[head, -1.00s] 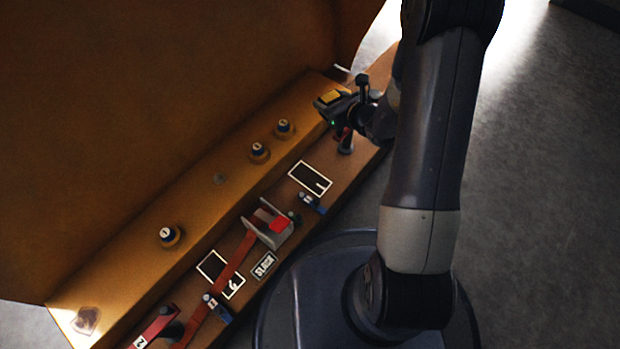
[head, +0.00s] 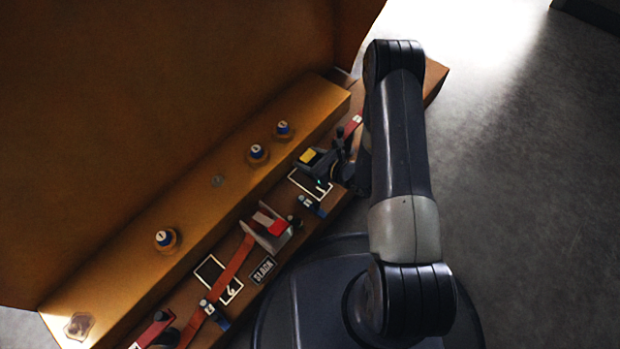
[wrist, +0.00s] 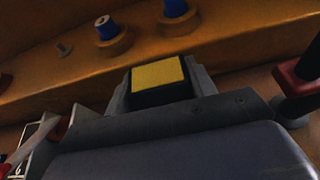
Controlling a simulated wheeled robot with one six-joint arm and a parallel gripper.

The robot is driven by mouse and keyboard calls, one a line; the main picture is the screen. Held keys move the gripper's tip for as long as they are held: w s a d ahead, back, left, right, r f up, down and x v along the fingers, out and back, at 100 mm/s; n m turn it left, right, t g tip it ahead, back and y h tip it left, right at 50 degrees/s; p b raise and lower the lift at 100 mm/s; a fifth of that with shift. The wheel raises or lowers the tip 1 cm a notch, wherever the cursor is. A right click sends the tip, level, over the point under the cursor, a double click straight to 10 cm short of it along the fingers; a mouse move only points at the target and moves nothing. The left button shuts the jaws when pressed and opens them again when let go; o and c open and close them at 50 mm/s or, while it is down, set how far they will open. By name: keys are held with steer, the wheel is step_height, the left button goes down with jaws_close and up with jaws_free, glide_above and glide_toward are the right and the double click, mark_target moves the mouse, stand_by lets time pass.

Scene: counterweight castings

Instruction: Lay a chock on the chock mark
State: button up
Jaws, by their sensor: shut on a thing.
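My gripper (head: 313,160) is shut on a block with a yellow top and dark sides, the chock (head: 307,156). In the wrist view the chock (wrist: 159,79) sits between the two grey fingers, yellow face toward the camera. A white-outlined dark rectangle, a chock mark (head: 297,182), lies on the brown ledge just below the gripper in the head view, partly covered by it. A second outlined rectangle (head: 211,268) lies further down the ledge, left of the SLACK plate. I cannot tell how high the chock is above the ledge.
A grey bracket with a red block (head: 278,228) and a red strap (head: 237,263) stands between the rectangles. The SLACK plate (head: 263,270) is beside it. Blue-topped studs (head: 283,127) line the raised step, below a tall brown wall (head: 150,110). Small blue clamps (head: 312,207) stand along the ledge.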

step_height(320, 180, down, 9)
steer(key=b, duration=0.3)
steer(key=shift+r, duration=0.2)
steer(key=shift+f+b, duration=0.15)
steer(key=shift+b, duration=0.2)
steer(key=o, duration=1.1)
steer(key=shift+o, duration=0.2)
steer(key=shift+s+d+r, duration=0.1)
steer(key=shift+d+r, duration=0.05)
steer(key=shift+r, duration=0.1)
steer(key=p+v, duration=0.4)
steer(key=v, duration=0.6)
steer(key=shift+v, duration=0.75)
